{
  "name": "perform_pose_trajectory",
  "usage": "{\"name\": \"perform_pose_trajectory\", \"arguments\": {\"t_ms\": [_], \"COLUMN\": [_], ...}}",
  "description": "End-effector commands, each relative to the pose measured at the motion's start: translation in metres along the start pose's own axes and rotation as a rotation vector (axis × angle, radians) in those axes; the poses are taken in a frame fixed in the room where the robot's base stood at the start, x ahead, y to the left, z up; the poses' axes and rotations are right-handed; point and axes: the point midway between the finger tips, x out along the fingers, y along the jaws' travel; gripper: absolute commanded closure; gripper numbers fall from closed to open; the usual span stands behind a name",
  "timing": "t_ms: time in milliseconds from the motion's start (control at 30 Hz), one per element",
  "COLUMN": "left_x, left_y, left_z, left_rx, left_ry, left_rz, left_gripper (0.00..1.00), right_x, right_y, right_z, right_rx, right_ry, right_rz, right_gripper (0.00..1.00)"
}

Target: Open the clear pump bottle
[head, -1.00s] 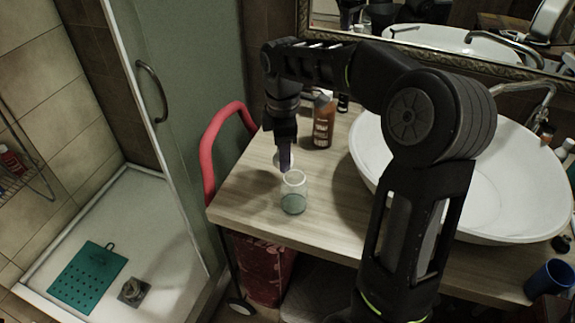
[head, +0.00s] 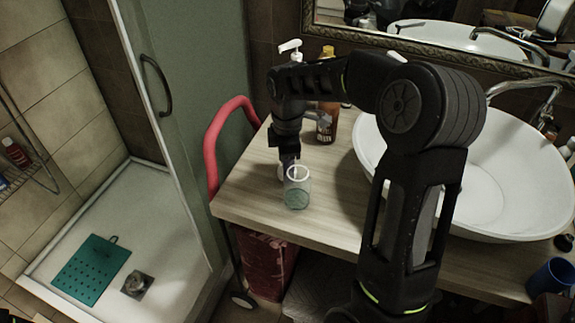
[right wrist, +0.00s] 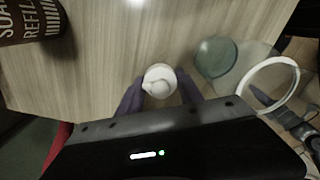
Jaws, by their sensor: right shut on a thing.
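A clear container (head: 297,194) with a white ring around its top and a pale blue-green base stands upright near the counter's left front. It also shows in the right wrist view (right wrist: 215,60). My right gripper (head: 289,168) points down just behind it. In the right wrist view my right gripper (right wrist: 160,92) is shut on a small white round piece (right wrist: 159,79) with a knob on top, beside the clear container. Its lower part is hidden. A white pump top (head: 290,47) shows above my forearm at the back; its body is hidden. My left gripper is not in view.
A brown refill bottle (head: 327,124) stands behind my right gripper. The white basin (head: 500,190) fills the right of the wooden counter (head: 325,222). A red rail (head: 213,145) borders its left edge. A blue cup (head: 550,278) is far right. The counter's front is bare.

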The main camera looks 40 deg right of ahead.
Motion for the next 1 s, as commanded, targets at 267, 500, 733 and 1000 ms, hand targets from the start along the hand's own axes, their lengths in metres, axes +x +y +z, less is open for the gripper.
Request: {"name": "perform_pose_trajectory", "arguments": {"t_ms": [267,500,733,1000], "left_x": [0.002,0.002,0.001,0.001], "left_y": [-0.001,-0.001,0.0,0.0], "left_z": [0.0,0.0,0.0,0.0], "left_rx": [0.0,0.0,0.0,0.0], "left_ry": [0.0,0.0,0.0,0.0], "left_rz": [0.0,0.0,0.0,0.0], "left_gripper": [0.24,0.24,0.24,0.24], "right_x": [0.003,0.003,0.001,-0.024], "right_y": [0.0,0.0,0.0,0.001], "right_z": [0.0,0.0,0.0,0.0], "right_rx": [0.0,0.0,0.0,0.0], "right_ry": [0.0,0.0,0.0,0.001], "right_rz": [0.0,0.0,0.001,0.005], "right_gripper": [0.52,0.35,0.35,0.35]}}
